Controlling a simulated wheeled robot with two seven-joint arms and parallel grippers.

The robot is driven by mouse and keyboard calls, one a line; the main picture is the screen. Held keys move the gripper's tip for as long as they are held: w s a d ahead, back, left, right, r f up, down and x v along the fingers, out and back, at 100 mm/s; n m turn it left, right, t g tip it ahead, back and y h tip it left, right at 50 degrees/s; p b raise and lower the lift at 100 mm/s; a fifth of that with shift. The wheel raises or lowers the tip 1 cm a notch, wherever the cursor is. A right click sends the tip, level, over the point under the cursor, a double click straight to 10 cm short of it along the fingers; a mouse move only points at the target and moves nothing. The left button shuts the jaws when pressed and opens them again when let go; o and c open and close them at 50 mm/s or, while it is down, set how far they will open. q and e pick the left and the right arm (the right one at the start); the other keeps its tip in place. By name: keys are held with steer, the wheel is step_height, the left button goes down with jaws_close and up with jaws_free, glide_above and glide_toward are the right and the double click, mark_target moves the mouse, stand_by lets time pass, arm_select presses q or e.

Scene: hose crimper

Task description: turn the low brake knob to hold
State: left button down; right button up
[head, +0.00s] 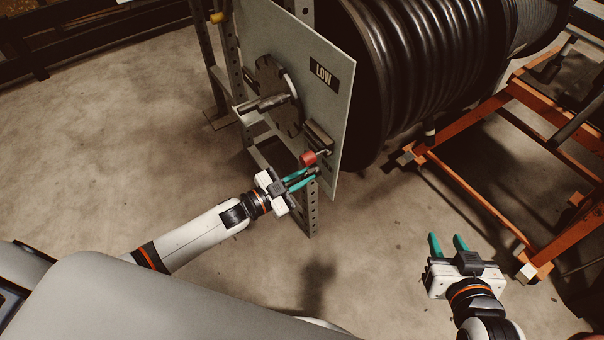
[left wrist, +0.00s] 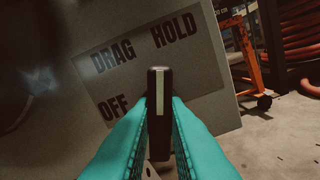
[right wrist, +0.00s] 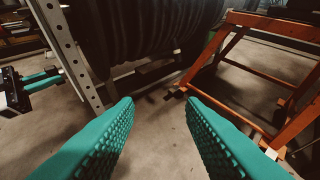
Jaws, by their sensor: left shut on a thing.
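The low brake knob (left wrist: 160,112) is a dark bar with a pale stripe, in front of a grey label plate (left wrist: 205,85) reading OFF, DRAG and HOLD. My left gripper (left wrist: 160,105) is shut on the knob, one teal finger on each side. The stripe points up in the left wrist view, between DRAG and HOLD and nearer HOLD. In the head view my left gripper (head: 314,176) is at the lower edge of the panel (head: 322,105) marked LOW; the knob is hard to make out there. My right gripper (head: 447,243) is open and empty, low at the right.
A round dark disc with a handle (head: 268,101) is on the panel above my left gripper. A red piece (head: 308,158) is just above its fingertips. A large black hose reel (head: 410,60) stands behind the panel. An orange frame (head: 480,190) stands near my right gripper.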

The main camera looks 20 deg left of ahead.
arm_select(q)
steer(key=shift+m, duration=0.9)
arm_select(e)
steer(key=shift+s+d+f+g, duration=0.3)
steer(key=shift+s+f+g, duration=0.35)
steer(key=shift+f+g, duration=0.05)
arm_select(q)
steer(key=c, duration=1.4)
jaws_free()
steer(key=shift+c, duration=0.2)
steer(key=shift+s, duration=0.1)
